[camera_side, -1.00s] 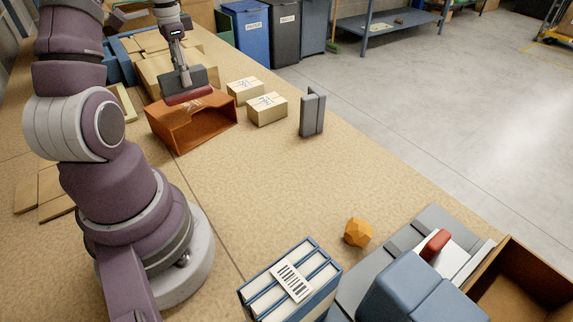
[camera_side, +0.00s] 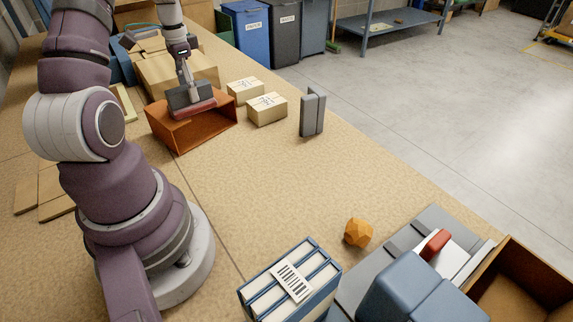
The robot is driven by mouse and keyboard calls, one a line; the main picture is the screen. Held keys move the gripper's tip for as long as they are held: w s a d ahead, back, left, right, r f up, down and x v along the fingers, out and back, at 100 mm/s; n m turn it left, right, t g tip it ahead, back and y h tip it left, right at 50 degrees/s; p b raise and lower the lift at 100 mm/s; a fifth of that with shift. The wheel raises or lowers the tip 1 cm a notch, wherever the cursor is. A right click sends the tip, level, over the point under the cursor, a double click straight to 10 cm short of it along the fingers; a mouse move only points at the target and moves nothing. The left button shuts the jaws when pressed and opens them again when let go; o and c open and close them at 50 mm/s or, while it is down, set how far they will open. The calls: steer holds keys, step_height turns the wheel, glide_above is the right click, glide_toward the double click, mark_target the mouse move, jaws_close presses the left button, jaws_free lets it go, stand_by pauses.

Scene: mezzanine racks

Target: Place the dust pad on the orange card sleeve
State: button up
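The orange card sleeve (camera_side: 205,134) lies on the bench at the upper left, with its dark open side facing the camera. The dust pad (camera_side: 191,101), a grey block with a red underside, is at the top of the sleeve and covers part of its upper face. My gripper (camera_side: 186,84) points down from above and is shut on the grey upper part of the pad. The fingertips are small and partly merged with the pad. I cannot tell whether the pad's underside touches the sleeve.
Two small labelled cartons (camera_side: 267,108) and a grey bookend-like piece (camera_side: 312,114) stand right of the sleeve. Larger cardboard boxes (camera_side: 160,75) are behind it. Blue binders (camera_side: 290,283) and an orange faceted ball (camera_side: 358,232) are at the front. The middle bench is clear.

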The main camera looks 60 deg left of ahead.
step_height(320, 180, up, 12)
steer(key=w+d+r, duration=0.2)
steer(key=w+d, duration=0.1)
steer(key=d, duration=0.2)
steer(key=w+d+r+t+y, duration=0.1)
steer(key=w+d+t, duration=0.15)
steer(key=d, duration=0.75)
steer(key=s+d+f+t, duration=0.1)
steer(key=s+d+f, duration=0.1)
steer(key=d, duration=0.3)
steer(key=s+d+f+t+h, duration=0.1)
steer(key=s+d+f+t, duration=0.1)
steer(key=s+d, duration=0.2)
steer(key=shift+d, duration=1)
